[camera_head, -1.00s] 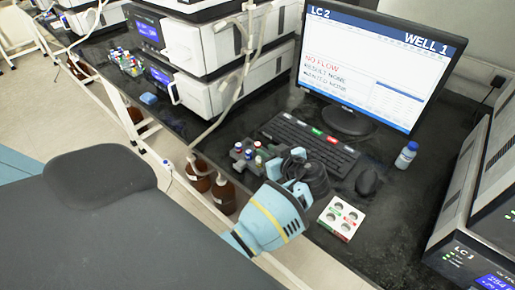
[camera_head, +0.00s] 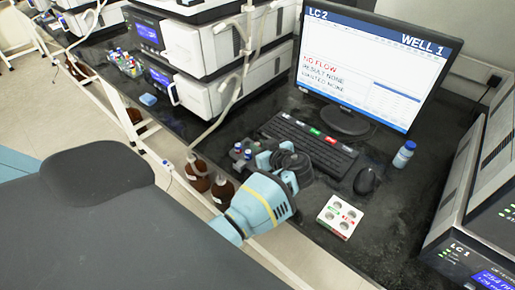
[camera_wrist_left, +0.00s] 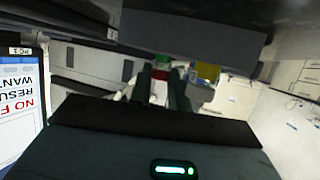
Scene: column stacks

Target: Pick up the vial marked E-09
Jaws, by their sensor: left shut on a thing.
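My left gripper (camera_head: 264,157) is at the right side of a small dark vial rack (camera_head: 236,156) and hides part of it. In the left wrist view, my left gripper's dark fingers (camera_wrist_left: 163,88) are shut on a small pale vial (camera_wrist_left: 159,92) with a red and green top. I cannot read its marking, so I cannot tell whether it is E-09. My right gripper is not in view.
A keyboard (camera_head: 310,144), monitor (camera_head: 360,75) and mouse (camera_head: 365,180) stand behind my arm. A white holder with round wells (camera_head: 340,217) lies to its right, near a blue-capped bottle (camera_head: 403,155).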

